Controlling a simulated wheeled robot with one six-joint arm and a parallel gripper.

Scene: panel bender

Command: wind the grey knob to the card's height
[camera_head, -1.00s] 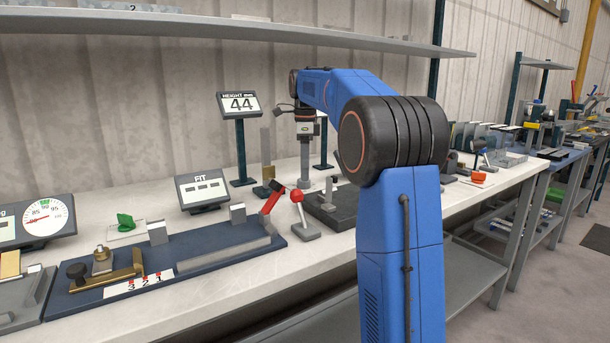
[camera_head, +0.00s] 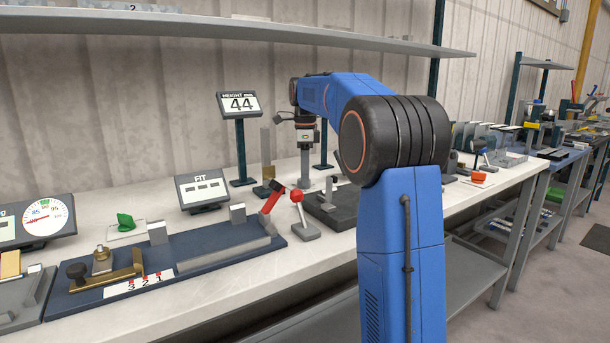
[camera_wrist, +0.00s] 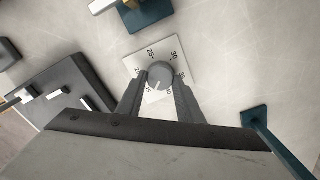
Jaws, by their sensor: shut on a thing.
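The grey knob (camera_wrist: 161,74) sits on a square white dial plate (camera_wrist: 184,60) with printed numbers; 25 and 30 can be read at its far side. My gripper (camera_wrist: 161,82) is shut on the knob, one finger on each side, in the wrist view. In the head view my gripper (camera_head: 305,158) points down at the back of the bench, and the knob is hidden there. The height display (camera_head: 240,104) reads 44. The card that gives the height cannot be made out for certain.
The dark block with pegs (camera_head: 335,207) stands just in front of my gripper, with a red-balled lever (camera_head: 297,196) to its left. The FIT display (camera_head: 203,189) and a blue fixture (camera_head: 190,262) lie further left. A shelf (camera_head: 300,40) runs overhead.

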